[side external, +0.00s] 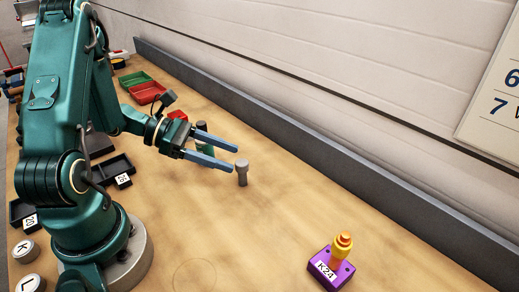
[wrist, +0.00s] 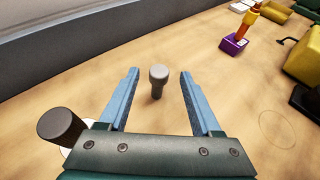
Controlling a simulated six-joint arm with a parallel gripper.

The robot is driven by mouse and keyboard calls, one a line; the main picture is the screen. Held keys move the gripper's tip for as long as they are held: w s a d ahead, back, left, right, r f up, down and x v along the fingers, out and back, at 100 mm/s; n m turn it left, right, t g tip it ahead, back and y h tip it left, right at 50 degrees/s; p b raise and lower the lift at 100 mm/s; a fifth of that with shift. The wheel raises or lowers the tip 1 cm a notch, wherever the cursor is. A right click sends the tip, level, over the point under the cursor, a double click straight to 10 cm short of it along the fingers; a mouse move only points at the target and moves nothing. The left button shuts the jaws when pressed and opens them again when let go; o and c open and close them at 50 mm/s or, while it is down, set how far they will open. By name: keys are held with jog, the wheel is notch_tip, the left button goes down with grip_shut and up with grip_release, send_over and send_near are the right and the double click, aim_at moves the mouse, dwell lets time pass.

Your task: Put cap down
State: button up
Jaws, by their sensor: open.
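A small grey peg-shaped piece with a wider round head (side external: 242,172) stands upright on the wooden bench; I cannot tell if the head is a separate cap. In the wrist view this grey piece (wrist: 157,80) stands between and just beyond my fingers, with bench showing on both sides of it. My gripper (side external: 234,157) is open, its two blue fingers apart and holding nothing. In the wrist view my gripper (wrist: 160,73) shows a wide gap between the fingers. No finger visibly touches the grey piece.
A dark cylinder (wrist: 62,126) stands close by my gripper's left side in the wrist view. A purple block labelled K24 (side external: 331,267) with a yellow and orange top stands at front right. A grey rail (side external: 330,148) runs along the wall. The bench between is clear.

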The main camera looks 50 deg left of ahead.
jog(key=s+d+r+m+g+y, duration=0.1)
jog(key=s+d+r+m+g, duration=0.3)
jog(key=m, duration=0.4)
jog(key=s+d+r+m+g+y, duration=0.1)
jog(key=s+d+r+m+g, duration=0.1)
jog(key=s+d+m+g, duration=0.5)
jog(key=a+r+m+t+y, duration=0.1)
jog(key=m+t+y, duration=0.1)
jog(key=m, duration=0.2)
jog(key=a+r+m+t+y, duration=0.1)
jog(key=m+t+y, duration=0.1)
jog(key=m+y, duration=0.1)
jog(key=a+r+m+t+y, duration=0.2)
jog(key=m+t, duration=0.1)
jog(key=m, duration=0.2)
jog(key=shift+a+r, duration=0.1)
